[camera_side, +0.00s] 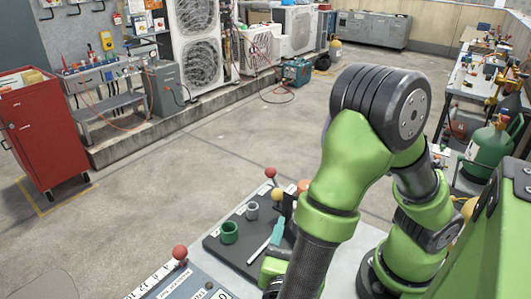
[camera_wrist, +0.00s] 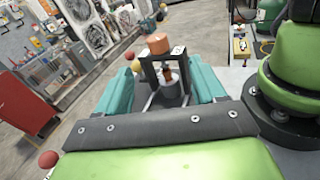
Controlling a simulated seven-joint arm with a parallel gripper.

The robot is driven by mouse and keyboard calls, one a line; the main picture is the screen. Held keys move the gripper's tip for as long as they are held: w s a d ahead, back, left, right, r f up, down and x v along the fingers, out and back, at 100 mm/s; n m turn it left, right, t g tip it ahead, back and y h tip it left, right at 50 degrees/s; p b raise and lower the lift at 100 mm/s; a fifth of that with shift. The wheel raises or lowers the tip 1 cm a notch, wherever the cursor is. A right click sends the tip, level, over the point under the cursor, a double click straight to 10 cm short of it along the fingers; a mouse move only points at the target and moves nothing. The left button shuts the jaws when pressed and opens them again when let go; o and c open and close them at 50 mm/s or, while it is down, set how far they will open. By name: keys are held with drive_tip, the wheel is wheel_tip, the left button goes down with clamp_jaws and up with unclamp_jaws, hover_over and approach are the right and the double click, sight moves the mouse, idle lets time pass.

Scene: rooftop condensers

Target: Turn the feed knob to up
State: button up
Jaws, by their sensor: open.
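My gripper (camera_wrist: 162,72) is open in the wrist view, its two teal fingers spread wide apart. Between and beyond them stands a dark upright frame with an orange-brown cylinder (camera_wrist: 158,43) on top, apparently untouched by the fingers. An orange rounded part (camera_side: 304,186) shows beside my arm in the side view. I cannot tell which part is the feed knob, and no readable feed label shows. My forearm hides much of the panel in the side view, and my gripper is mostly hidden there.
A dark tray (camera_side: 214,246) holds a green cup (camera_side: 229,232) and a grey cup (camera_side: 252,210). Red-ball levers (camera_side: 180,252) (camera_side: 270,172) and a yellow ball (camera_side: 277,193) stick up nearby. A red cabinet (camera_side: 45,130) stands far left. The floor between is clear.

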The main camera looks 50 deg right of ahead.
drive_tip(key=w+d+r+m+g+y, duration=0.3)
drive_tip(key=d+r+m+y, duration=0.45)
drive_tip(key=m, duration=0.75)
drive_tip(key=w+d+r+m+g+y, duration=0.5)
drive_tip(key=r+m+y, duration=0.4)
drive_tip(key=m, duration=0.5)
drive_tip(key=shift+t, duration=0.7)
drive_tip(key=f, duration=0.5)
drive_tip(key=s+d+f, duration=0.1)
drive_tip(key=f, duration=1)
drive_tip(key=shift+s+d+f, duration=0.1)
drive_tip(key=shift+s+d, duration=0.05)
drive_tip(key=shift+s, duration=0.05)
drive_tip(key=shift+c, duration=0.3)
drive_tip(key=c, duration=1)
